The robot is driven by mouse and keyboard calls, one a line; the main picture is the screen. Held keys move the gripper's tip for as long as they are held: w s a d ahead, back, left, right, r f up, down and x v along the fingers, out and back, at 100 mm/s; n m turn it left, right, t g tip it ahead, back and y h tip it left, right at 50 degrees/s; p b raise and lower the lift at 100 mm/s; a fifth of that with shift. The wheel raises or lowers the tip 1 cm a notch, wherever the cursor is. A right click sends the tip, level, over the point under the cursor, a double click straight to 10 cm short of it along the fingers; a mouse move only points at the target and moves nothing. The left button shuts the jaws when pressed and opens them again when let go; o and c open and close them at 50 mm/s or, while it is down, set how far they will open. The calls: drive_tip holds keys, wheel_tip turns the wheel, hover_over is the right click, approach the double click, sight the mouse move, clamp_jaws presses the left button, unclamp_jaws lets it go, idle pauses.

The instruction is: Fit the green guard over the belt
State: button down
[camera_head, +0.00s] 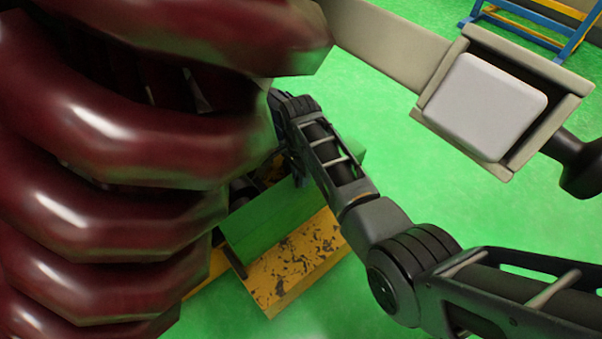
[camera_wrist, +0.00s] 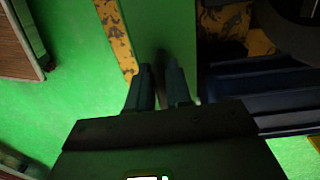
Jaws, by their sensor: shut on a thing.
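The green guard (camera_head: 268,219) is a flat-sided green piece beside worn yellow metal, below the middle of the head view. In the wrist view the guard (camera_wrist: 158,25) runs up from between my fingers. My gripper (camera_wrist: 160,82) is shut on the guard, with a dark finger on each side. In the head view my arm and the red coils largely hide the gripper. The belt cannot be made out. A dark round part (camera_wrist: 295,28) and dark blue machine body (camera_wrist: 265,82) lie right of the guard in the wrist view.
Large dark red coils (camera_head: 110,130) fill the left of the head view, close to the camera. The worn yellow base (camera_head: 305,262) stands on the green floor. A beige frame with a pale block (camera_head: 487,107) is at upper right. A blue and yellow stand (camera_head: 560,48) is behind it.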

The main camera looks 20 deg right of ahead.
drive_tip(key=shift+f, duration=0.25)
drive_tip(key=c, duration=1)
unclamp_jaws()
drive_tip(key=shift+o, duration=0.2)
drive_tip(key=shift+f, duration=0.1)
wheel_tip(320, 180, up, 8)
drive_tip(key=shift+w+p, duration=0.15)
drive_tip(key=shift+p, duration=1.1)
